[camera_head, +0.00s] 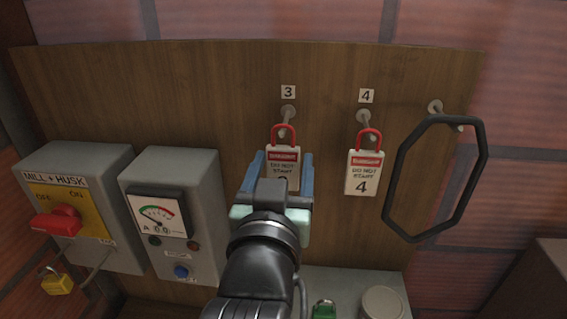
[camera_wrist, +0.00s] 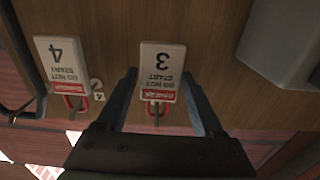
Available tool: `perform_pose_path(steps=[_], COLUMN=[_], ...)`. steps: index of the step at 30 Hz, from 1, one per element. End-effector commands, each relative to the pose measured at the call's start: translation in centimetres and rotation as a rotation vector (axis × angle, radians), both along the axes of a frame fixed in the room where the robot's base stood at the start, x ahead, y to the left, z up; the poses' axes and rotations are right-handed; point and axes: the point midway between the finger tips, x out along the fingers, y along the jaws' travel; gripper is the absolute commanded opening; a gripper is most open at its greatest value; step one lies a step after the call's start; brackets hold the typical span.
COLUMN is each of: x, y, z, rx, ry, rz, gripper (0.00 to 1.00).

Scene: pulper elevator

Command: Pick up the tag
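The tag numbered 3 (camera_head: 284,158), white with a red "danger" band and red loop, hangs from a peg under label 3. In the wrist view tag 3 (camera_wrist: 161,72) shows upside down between my fingers. A like tag numbered 4 (camera_head: 364,172) hangs to its right on its own peg; it also shows in the wrist view (camera_wrist: 62,62). My gripper (camera_head: 280,178) is in front of tag 3. Its blue fingers are open, one on each side of the tag, with gaps visible in the wrist view (camera_wrist: 162,90). My gripper hides the tag's lower part in the head view.
A black octagonal ring (camera_head: 398,190) hangs right of tag 4. At left are the mill and husk switch box (camera_head: 110,170) and a meter box (camera_head: 190,165). A yellow padlock (camera_head: 57,284) hangs at lower left. Below are a green padlock (camera_head: 324,310) and a round lid (camera_head: 382,303).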

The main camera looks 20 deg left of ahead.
Motion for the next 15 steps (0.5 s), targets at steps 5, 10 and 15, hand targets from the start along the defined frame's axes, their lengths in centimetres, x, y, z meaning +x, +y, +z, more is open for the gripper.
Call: perform_pose_path(steps=[5, 10, 15], x=[0.02, 0.03, 0.02], y=[0.01, 0.02, 0.02], z=[-0.03, -0.08, -0.05], rx=[0.0, -0.001, 0.0], ry=[0.001, 0.002, 0.001], rz=[0.0, 0.0, 0.0], gripper=[0.35, 0.04, 0.03])
